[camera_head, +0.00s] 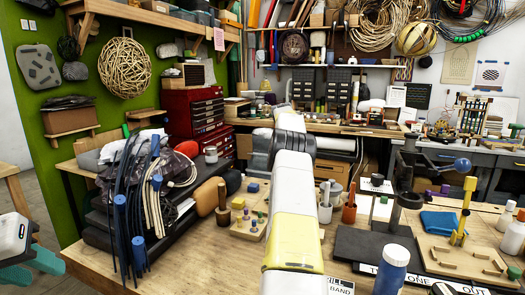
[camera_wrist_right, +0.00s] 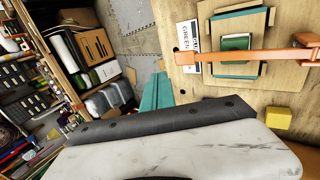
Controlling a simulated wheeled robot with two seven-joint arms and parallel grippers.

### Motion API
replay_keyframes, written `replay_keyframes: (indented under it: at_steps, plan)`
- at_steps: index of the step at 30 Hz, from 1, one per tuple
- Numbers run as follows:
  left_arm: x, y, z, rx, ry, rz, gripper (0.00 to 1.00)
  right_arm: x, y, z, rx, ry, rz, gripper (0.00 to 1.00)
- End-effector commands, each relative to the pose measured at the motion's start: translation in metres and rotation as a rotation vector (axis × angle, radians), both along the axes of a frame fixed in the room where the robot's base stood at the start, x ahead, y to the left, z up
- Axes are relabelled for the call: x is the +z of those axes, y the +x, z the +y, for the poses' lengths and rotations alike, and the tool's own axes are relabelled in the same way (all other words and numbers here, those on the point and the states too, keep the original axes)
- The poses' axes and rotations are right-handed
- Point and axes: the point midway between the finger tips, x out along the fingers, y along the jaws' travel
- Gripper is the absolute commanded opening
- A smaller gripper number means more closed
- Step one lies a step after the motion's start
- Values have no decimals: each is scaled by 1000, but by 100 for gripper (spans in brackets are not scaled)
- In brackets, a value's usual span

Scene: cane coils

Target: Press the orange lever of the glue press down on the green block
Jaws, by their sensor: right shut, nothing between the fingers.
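In the right wrist view the orange lever (camera_wrist_right: 245,56) of the glue press stretches sideways above a wooden base. The green block (camera_wrist_right: 236,42) lies on that base just beyond the lever, which crosses over its near side in the picture. My right gripper (camera_wrist_right: 156,90) is shut and empty, its teal fingers left of and below the lever, apart from it. My left gripper (camera_head: 36,268) is at the lower left of the head view, with teal fingers apart and nothing seen between them. I cannot make out the press in the head view.
In the head view my right arm crosses the middle.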

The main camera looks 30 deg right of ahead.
Motion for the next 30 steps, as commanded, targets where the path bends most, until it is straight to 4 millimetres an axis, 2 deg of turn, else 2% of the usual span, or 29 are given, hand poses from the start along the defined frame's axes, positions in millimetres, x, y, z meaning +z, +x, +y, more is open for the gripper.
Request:
replay_keyframes:
  at_steps: [3, 11, 30]
  plan:
    - [0, 0, 0, 0, 0, 0, 36, -13, 6, -6, 0, 0, 0, 0]
    - [0, 0, 0, 0, 0, 0, 36, -29, 11, -13, 0, 1, 1, 0]
    - [0, 0, 0, 0, 0, 0, 36, -31, 12, -14, 1, 0, -1, 0]
